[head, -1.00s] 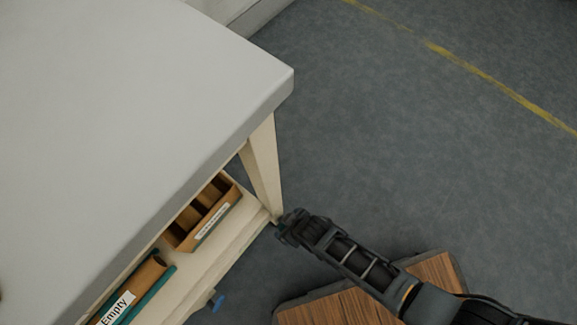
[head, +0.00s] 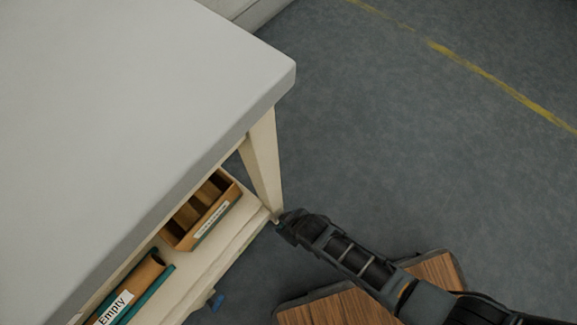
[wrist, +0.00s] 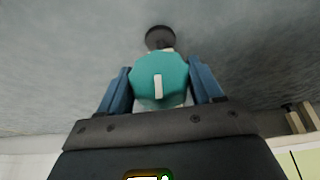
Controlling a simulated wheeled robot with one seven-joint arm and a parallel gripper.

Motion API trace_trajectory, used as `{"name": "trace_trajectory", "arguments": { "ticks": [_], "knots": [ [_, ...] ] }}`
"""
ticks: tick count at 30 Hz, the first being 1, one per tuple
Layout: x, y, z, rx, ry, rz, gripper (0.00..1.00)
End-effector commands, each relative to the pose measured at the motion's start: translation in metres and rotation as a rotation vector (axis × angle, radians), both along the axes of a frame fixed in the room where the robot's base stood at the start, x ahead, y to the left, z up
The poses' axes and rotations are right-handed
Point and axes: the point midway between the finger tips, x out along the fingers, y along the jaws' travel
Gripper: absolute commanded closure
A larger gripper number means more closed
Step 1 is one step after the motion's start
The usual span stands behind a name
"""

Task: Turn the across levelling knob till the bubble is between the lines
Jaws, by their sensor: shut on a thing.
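The teal knob (wrist: 146,73) shows in the middle of the wrist view, with a white pointer mark standing about upright on its face. My gripper (wrist: 160,84) has its two blue fingers on either side of the knob and is shut on it. In the head view my gripper (head: 283,224) is at the foot of the table's near corner leg, and the knob is hidden there. I cannot make out a bubble or its lines in either view. A small bright, orange-edged thing (wrist: 148,177) is cut off at the bottom of the wrist view.
The pale table (head: 150,90) overhangs a lower shelf (head: 215,255) holding a labelled wooden tray (head: 208,222) and a teal holder with a roll marked "Empty" (head: 118,307). Grey floor (head: 400,150) lies open to the right.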

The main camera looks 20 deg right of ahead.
Motion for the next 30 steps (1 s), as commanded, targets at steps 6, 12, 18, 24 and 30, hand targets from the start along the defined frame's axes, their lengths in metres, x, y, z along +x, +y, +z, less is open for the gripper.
{"name": "trace_trajectory", "arguments": {
  "ticks": [6, 12, 18, 24, 30],
  "knots": [
    [-0.0001, -0.0002, -0.0003, 0.01, 0.006, -0.002, 0.65],
    [0.0005, -0.0006, -0.0009, 0.054, 0.035, -0.003, 0.65],
    [0.0014, -0.0016, -0.0027, 0.138, 0.091, -0.004, 0.65],
    [0.0026, -0.0022, -0.0046, 0.246, 0.161, -0.005, 0.65],
    [0.0032, -0.0028, -0.0055, 0.367, 0.243, -0.003, 0.65]
  ]
}}
